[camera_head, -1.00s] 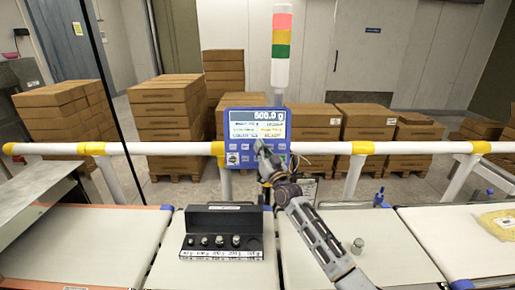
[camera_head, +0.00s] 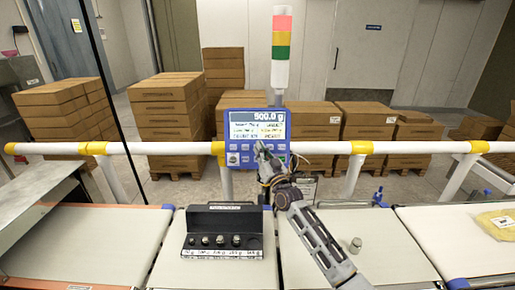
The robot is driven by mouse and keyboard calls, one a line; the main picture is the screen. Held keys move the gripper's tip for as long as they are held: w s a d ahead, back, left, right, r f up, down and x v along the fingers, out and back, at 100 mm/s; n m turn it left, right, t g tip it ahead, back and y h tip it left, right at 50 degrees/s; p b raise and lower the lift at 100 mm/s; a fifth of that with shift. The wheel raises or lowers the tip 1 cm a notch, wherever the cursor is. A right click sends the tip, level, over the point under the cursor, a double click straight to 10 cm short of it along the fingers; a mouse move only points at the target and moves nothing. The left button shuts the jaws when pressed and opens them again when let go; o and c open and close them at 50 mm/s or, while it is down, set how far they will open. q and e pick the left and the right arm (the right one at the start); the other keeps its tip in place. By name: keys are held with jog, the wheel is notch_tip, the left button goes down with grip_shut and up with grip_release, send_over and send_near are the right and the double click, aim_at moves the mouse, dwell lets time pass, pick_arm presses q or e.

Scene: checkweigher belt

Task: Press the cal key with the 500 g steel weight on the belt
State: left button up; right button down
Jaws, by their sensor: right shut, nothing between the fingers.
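The 500 g steel weight (camera_head: 356,245) stands on the pale weighing belt (camera_head: 385,232), right of my right arm. The blue indicator (camera_head: 232,127) is on the rail behind the belts, and its display reads 500.0 g. A row of keys (camera_head: 232,159) runs along its lower part; I cannot read which one is the cal key. My right gripper (camera_head: 262,150) is shut and empty, its tip in front of the right part of the indicator, by the keys. I cannot tell whether it touches a key. My left gripper is not in view.
A black weight case (camera_head: 224,220) with several smaller weights stands on the belt left of my arm. A yellow bag (camera_head: 497,222) lies on the far right belt. A light tower (camera_head: 281,50) and stacked cartons (camera_head: 165,115) stand behind the white rail (camera_head: 400,147).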

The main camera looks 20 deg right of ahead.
jog(key=s+p, duration=0.1)
jog(key=s+r+p, duration=0.1)
jog(key=s, duration=0.1)
jog(key=s+a+p, duration=0.1)
jog(key=shift+s+a+r+p, duration=0.15)
jog(key=shift+r+p, duration=0.1)
jog(key=shift+p, duration=0.15)
jog(key=shift+f, duration=0.1)
dwell(0.7)
